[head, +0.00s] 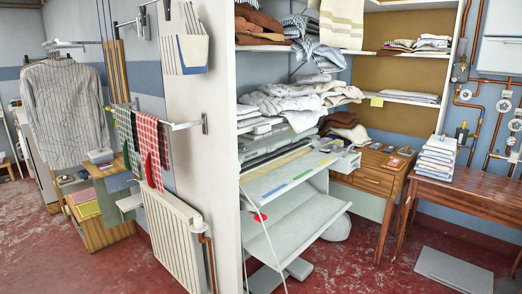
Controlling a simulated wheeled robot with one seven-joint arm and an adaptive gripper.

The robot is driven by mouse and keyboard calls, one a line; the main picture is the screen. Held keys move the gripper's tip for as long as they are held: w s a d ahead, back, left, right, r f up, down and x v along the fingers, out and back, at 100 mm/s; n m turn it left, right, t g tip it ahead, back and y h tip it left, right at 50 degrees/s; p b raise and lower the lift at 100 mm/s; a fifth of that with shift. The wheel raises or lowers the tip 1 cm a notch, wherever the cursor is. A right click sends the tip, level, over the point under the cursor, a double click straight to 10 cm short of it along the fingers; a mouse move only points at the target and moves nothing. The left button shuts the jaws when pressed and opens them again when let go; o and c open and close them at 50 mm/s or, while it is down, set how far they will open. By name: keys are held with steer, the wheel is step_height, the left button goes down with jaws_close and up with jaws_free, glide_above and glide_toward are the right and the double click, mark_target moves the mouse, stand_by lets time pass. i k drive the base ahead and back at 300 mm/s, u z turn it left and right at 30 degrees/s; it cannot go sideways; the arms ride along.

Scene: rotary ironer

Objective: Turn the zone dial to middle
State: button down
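The rotary ironer (283,188) stands in the middle of the head view, just right of a white partition wall. Its sloping white top board carries yellow, blue and green strips. A lower white shelf (297,222) slopes beneath it. A small light-coloured box (347,161) sits at the ironer's right end. The zone dial cannot be made out at this size, so its setting cannot be told. My gripper is not in view.
The partition wall (204,110) and a radiator (174,240) stand left of the ironer. A wooden cabinet (372,178) and a table (465,187) with folded linen stand to the right. Red floor (375,262) is open in front, with a grey slab (455,270) lying on it.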

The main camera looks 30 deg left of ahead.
mark_target(240, 145)
steer(key=i, duration=1)
steer(key=u, duration=1.5)
